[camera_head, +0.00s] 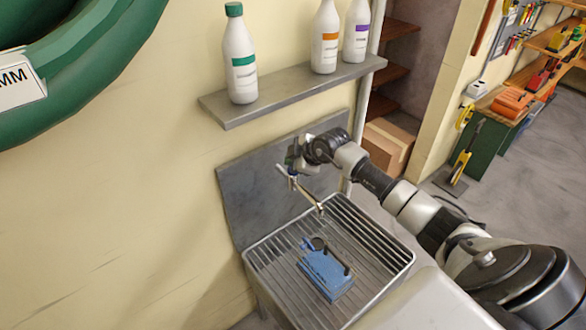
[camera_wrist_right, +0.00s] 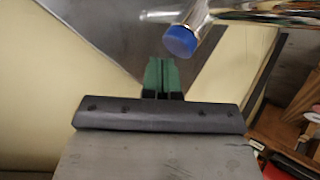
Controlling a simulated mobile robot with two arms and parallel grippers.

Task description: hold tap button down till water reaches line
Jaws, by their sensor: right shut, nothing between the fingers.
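The metal tap (camera_head: 300,188) juts from the grey backsplash over the slatted sink, its spout angled down and right. In the right wrist view its round blue button (camera_wrist_right: 180,41) faces me at the end of the chrome body (camera_wrist_right: 240,12). My right gripper (camera_head: 291,155) is by the top of the tap. Its green fingers (camera_wrist_right: 162,66) are shut and empty, just below and left of the button; I cannot tell if they touch it. A blue container (camera_head: 327,272) with dark parts on top stands in the sink. I see no water level or line. My left gripper is out of view.
The sink (camera_head: 391,268) has a slatted rack. A grey wall shelf (camera_head: 285,92) above holds three white bottles. A green ring (camera_head: 110,90) fills the upper left. A cardboard box (camera_head: 385,147) and wooden shelves stand behind my right arm.

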